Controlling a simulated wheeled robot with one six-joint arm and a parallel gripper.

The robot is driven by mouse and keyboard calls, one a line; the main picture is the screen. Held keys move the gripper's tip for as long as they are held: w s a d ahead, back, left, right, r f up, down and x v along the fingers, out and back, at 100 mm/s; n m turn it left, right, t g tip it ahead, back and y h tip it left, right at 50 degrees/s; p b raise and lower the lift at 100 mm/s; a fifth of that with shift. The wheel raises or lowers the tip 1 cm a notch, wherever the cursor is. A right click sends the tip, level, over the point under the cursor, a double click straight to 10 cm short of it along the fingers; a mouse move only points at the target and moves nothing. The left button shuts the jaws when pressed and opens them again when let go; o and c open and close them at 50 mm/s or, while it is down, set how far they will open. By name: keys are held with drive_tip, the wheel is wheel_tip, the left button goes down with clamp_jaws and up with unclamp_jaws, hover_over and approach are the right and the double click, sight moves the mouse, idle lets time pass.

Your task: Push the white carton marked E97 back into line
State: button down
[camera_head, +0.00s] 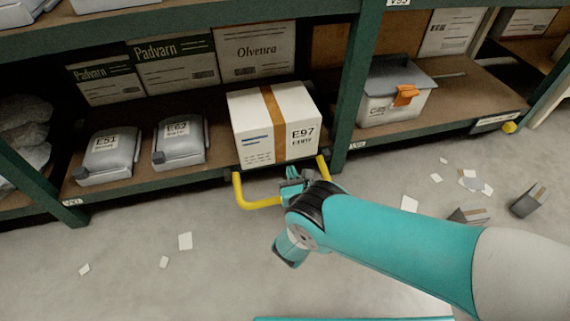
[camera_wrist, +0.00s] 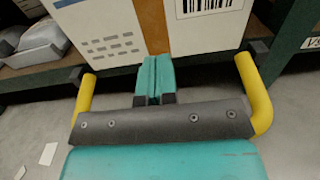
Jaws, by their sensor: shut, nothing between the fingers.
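The white carton marked E97 (camera_head: 252,128) stands upright on the lower rack shelf, with a brown tape strip down its front. Its front reaches the shelf's front edge and sticks out further than the grey packs beside it. Its lower front fills the top of the wrist view (camera_wrist: 105,32). My gripper (camera_head: 291,175) is shut and empty, low in front of the carton's face, between the yellow guard bars. In the wrist view the closed teal fingers (camera_wrist: 155,75) point at the tape strip. I cannot tell whether the fingertips touch the carton.
Grey packs E51 (camera_head: 108,152) and E62 (camera_head: 180,142) lie left of the carton. A green rack post (camera_head: 352,90) stands close on its right, with a lidded grey bin (camera_head: 393,95) beyond. Padvarn cartons (camera_head: 172,63) stand behind. Paper scraps (camera_head: 185,241) litter the floor.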

sight(283, 149)
drive_tip(key=b+x, duration=0.5)
drive_tip(key=x, duration=0.1)
drive_tip(key=shift+w+f, duration=0.15)
drive_tip(key=shift+w, duration=0.25)
drive_tip(key=shift+w+a, duration=0.1)
drive_tip(key=shift+w, duration=0.15)
